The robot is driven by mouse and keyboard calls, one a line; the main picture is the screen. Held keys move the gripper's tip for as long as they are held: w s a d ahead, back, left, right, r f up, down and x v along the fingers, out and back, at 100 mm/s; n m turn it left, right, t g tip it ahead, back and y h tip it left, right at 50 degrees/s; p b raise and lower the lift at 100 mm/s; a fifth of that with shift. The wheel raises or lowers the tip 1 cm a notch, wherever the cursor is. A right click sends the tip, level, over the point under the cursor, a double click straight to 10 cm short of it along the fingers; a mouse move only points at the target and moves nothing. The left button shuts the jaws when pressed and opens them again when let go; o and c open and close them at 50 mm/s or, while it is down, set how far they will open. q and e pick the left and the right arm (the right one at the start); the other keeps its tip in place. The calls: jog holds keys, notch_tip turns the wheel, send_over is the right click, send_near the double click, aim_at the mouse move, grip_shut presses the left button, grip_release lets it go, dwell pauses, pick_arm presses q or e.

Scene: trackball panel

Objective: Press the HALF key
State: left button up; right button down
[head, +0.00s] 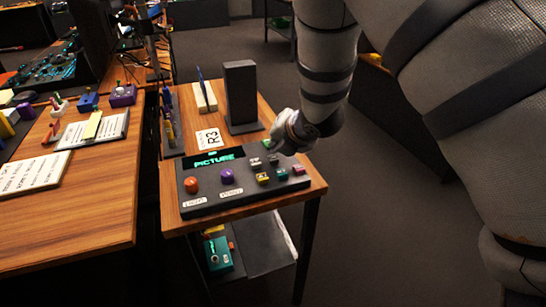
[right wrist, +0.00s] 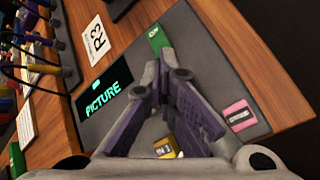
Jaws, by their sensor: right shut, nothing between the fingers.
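The dark control panel (head: 215,180) lies on the small wooden table, with a lit display (head: 214,159) reading PICTURE. Its right part carries several small coloured keys, among them a green key (right wrist: 159,40), a pink key (right wrist: 238,116) and a yellow key (right wrist: 166,148). The key labels are too small or blurred for me to tell which is HALF. My right gripper (right wrist: 163,80) is shut and empty, its tips over the panel near the green key. I cannot tell if the tips touch the panel. In the head view the right gripper (head: 280,143) partly hides the keys' far side.
A larger cluttered table (head: 90,205) is at left. Open floor lies right of the small table.

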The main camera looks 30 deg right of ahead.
aim_at(277, 157)
jog(key=shift+f, duration=0.35)
pick_arm(q)
jog(key=shift+s+f, duration=0.1)
jog(key=shift+f, duration=0.05)
pick_arm(e)
jog(key=shift+f, duration=0.45)
dwell(0.4)
pick_arm(q)
jog(key=shift+w+r+p, duration=0.4)
jog(key=shift+w+r, duration=0.2)
pick_arm(e)
jog(key=shift+r, duration=0.9)
jog(key=shift+r+p, duration=1.15)
jog(key=shift+r, duration=1.5)
pick_arm(q)
jog(key=shift+t, duration=0.8)
jog(key=w+r, duration=0.3)
pick_arm(e)
jog(key=shift+f, duration=0.15)
jog(key=shift+f, duration=0.1)
